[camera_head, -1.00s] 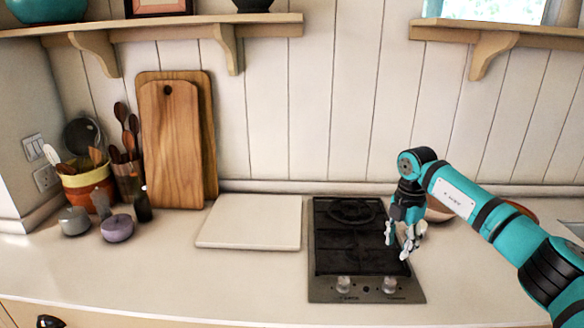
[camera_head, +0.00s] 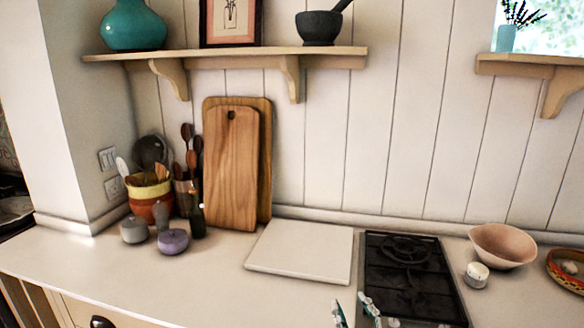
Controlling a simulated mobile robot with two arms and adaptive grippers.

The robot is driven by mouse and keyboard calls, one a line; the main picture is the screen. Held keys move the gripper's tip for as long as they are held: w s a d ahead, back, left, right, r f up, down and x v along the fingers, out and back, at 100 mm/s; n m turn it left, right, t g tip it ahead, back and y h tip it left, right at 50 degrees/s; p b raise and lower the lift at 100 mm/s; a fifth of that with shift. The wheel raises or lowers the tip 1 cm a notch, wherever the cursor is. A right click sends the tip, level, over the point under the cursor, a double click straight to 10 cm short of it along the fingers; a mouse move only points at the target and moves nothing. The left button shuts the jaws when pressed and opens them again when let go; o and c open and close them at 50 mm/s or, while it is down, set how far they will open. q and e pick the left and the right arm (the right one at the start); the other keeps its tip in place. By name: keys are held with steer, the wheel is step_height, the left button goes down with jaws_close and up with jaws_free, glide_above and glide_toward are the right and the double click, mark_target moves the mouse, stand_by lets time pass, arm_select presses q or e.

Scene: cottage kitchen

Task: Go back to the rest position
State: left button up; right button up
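My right gripper (camera_head: 356,312) shows only at the bottom edge, in front of the hob (camera_head: 408,265). Its two pale and teal fingertips are apart with nothing between them. The rest of the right gripper and its arm are cut off below the picture. My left gripper is not in view. A small white round pot or knob-like item (camera_head: 476,275) stands on the counter right of the hob, apart from the gripper.
A white board (camera_head: 300,250) lies left of the hob. A pinkish bowl (camera_head: 502,246) and a patterned dish (camera_head: 570,268) stand at right. The front left counter (camera_head: 200,285) is clear.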

steer(key=s+d+f+m+g+h, duration=0.5)
steer(key=s+d+f+g, duration=0.2)
steer(key=s+f, duration=0.55)
steer(key=s+d+f+g+y, duration=0.1)
steer(key=s+f+g, duration=0.25)
steer(key=s, duration=0.55)
steer(key=s+f+g, duration=0.3)
steer(key=s+g, duration=0.1)
steer(key=s, duration=0.5)
step_height(320, 180, down, 26)
steer(key=s+f+g, duration=0.1)
steer(key=s+g, duration=0.1)
steer(key=s+d+f, duration=0.3)
steer(key=s+f, duration=1.2)
steer(key=s, duration=0.1)
steer(key=shift+f+g, duration=0.2)
steer(key=shift+g, duration=0.15)
